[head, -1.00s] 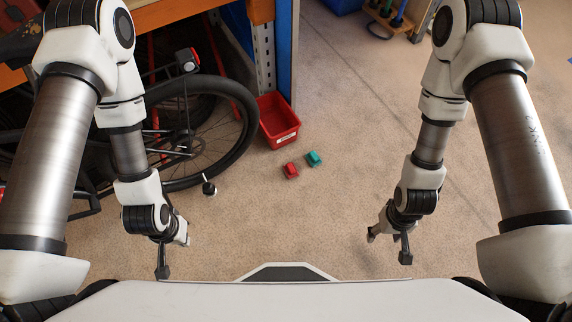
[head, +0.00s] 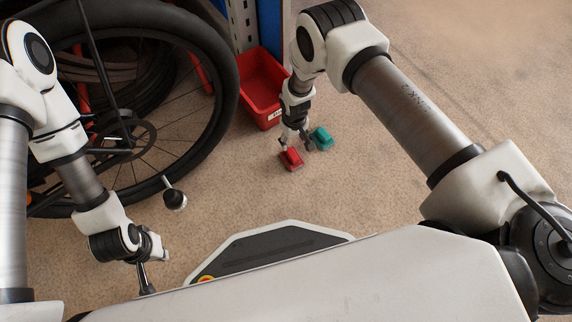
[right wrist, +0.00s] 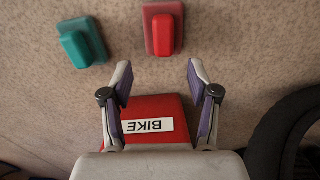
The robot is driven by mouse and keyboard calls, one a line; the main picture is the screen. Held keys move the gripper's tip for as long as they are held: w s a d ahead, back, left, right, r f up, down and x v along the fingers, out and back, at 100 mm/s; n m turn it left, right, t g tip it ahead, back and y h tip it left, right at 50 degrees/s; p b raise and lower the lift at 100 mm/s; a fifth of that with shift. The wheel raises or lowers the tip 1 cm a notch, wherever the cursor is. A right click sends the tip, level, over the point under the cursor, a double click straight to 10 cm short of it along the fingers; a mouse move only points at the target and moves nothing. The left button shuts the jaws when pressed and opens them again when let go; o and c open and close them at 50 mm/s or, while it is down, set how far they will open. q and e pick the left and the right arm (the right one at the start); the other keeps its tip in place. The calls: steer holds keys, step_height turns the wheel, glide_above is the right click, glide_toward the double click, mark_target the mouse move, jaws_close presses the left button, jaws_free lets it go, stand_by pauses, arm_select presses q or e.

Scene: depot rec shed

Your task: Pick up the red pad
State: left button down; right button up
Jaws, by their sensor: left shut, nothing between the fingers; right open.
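The red pad (head: 291,161), a small block with a raised grip, lies on the floor in front of the red bin. In the right wrist view the red pad (right wrist: 163,30) sits beyond my fingertips, roughly in line with the gap between them. My right gripper (head: 296,143) is open and empty, reaching down close to the pad; its spread fingers show in the right wrist view (right wrist: 158,78). My left gripper (head: 152,268) is shut and empty, well to the left of the pad.
A teal pad (head: 321,139) lies close beside the red one. The red bin (head: 261,98), labelled BIKE in the right wrist view (right wrist: 150,107), stands just behind. A bicycle wheel (head: 226,108) is at the left. Floor to the right is clear.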

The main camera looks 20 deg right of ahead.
mark_target(292, 153)
steer(key=shift+s+f, duration=0.1)
steer(key=shift+f, duration=0.7)
steer(key=f+b, duration=0.2)
steer(key=f, duration=0.1)
steer(key=f+b, duration=0.3)
steer(key=f, duration=0.1)
steer(key=shift+s+a+f, duration=0.2)
steer(key=shift+f, duration=0.05)
steer(key=shift+r, duration=0.2)
steer(key=shift+c, duration=0.3)
arm_select(q)
step_height(292, 153, down, 6)
arm_select(e)
jaws_close()
